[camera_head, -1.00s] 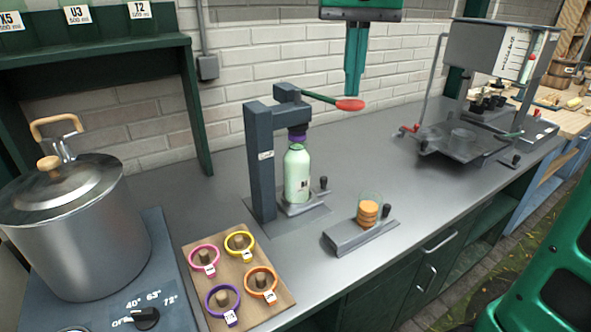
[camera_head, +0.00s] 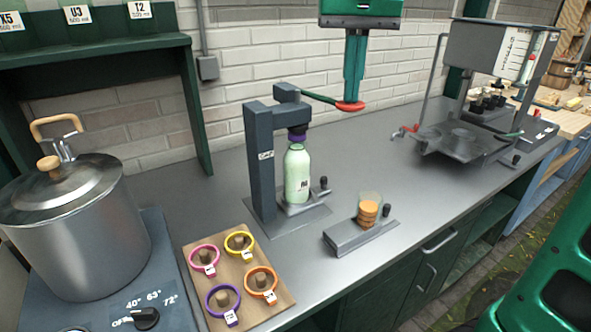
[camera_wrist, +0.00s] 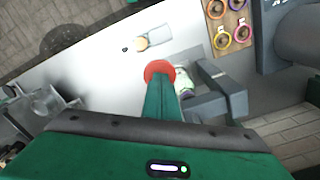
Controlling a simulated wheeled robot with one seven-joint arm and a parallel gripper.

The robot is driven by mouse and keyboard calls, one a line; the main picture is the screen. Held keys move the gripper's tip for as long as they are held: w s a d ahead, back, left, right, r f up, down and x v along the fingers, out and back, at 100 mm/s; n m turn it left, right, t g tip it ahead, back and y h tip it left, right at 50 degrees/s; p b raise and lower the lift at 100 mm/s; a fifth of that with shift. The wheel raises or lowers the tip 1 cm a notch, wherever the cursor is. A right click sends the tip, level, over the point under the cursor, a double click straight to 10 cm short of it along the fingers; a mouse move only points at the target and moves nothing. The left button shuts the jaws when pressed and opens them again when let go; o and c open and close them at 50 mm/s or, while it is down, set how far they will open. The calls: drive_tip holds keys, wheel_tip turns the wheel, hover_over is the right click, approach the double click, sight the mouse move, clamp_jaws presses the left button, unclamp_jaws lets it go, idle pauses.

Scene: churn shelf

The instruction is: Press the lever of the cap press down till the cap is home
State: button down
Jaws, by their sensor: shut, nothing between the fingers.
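The cap press (camera_head: 262,165) is a dark grey column with a head on the counter. Its green lever ends in a red knob (camera_head: 350,106) to the right of the head. A pale green bottle (camera_head: 298,178) stands upright under the head, with a purple cap (camera_head: 297,137) at its top, against the head. My gripper (camera_head: 351,101) is shut and empty, pointing down with its fingertips at the red knob, apparently touching it. The wrist view also shows the red knob (camera_wrist: 158,70) at the fingertips. How far the cap is seated cannot be told.
A stand with a glass and orange discs (camera_head: 368,213) is right of the press. A board with coloured rings (camera_head: 240,285) lies in front, a large pot (camera_head: 75,225) at left. Another machine (camera_head: 470,140) stands at right. Bare counter lies between.

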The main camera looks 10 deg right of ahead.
sight(350, 108)
drive_tip(key=shift+f, duration=1.3)
drive_tip(key=shift+f, duration=0.3)
drive_tip(key=shift+s+f, duration=0.1)
drive_tip(key=shift+f, duration=0.1)
drive_tip(key=shift+f, duration=0.55)
idle(0.5)
